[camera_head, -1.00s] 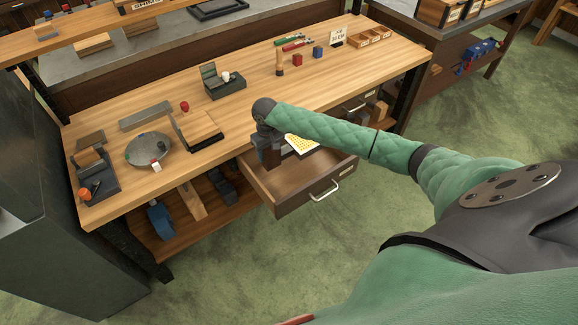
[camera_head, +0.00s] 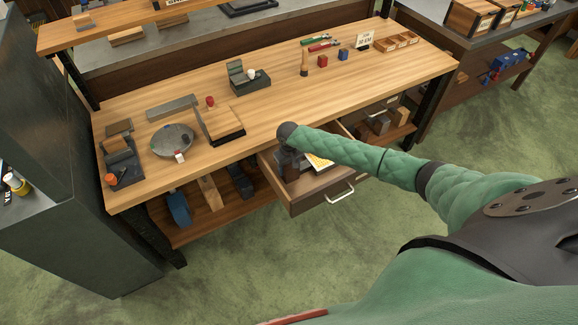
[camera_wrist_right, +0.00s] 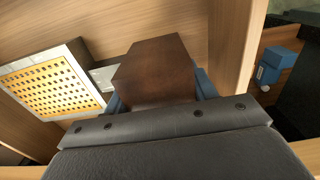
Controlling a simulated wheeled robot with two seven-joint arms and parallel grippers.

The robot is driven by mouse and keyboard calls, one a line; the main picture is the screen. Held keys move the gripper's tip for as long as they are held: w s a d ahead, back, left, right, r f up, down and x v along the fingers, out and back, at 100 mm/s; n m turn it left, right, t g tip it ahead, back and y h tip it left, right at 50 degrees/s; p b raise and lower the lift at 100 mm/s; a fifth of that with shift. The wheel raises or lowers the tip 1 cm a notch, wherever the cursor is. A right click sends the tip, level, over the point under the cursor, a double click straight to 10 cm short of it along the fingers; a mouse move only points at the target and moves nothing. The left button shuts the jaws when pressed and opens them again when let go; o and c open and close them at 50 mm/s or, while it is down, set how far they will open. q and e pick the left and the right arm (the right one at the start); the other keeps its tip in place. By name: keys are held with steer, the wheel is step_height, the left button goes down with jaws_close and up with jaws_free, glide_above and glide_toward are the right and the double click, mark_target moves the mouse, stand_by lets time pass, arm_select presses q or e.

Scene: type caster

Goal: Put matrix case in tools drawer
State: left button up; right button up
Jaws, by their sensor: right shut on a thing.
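The matrix case (camera_head: 319,161), a yellow perforated grid in a pale frame, shows in the head view within the open drawer's outline, partly behind my right arm. In the right wrist view the case (camera_wrist_right: 55,86) is left of my right gripper (camera_wrist_right: 158,88). That gripper is shut on a dark brown block (camera_wrist_right: 152,68) between its blue fingers. A pale tab shows between block and case; I cannot tell if they are joined. The drawer (camera_head: 318,196) is pulled out under the bench. Whether the case touches its floor is unclear. My left gripper is out of view.
The wooden bench top (camera_head: 270,118) above the drawer carries a round grey plate (camera_head: 173,139), a stand (camera_head: 248,80) and small blocks. A lower shelf (camera_head: 222,215) holds a blue item and wood pieces. The green floor in front is open.

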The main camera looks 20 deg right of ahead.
steer(key=o, duration=1.1)
steer(key=shift+f, duration=0.1)
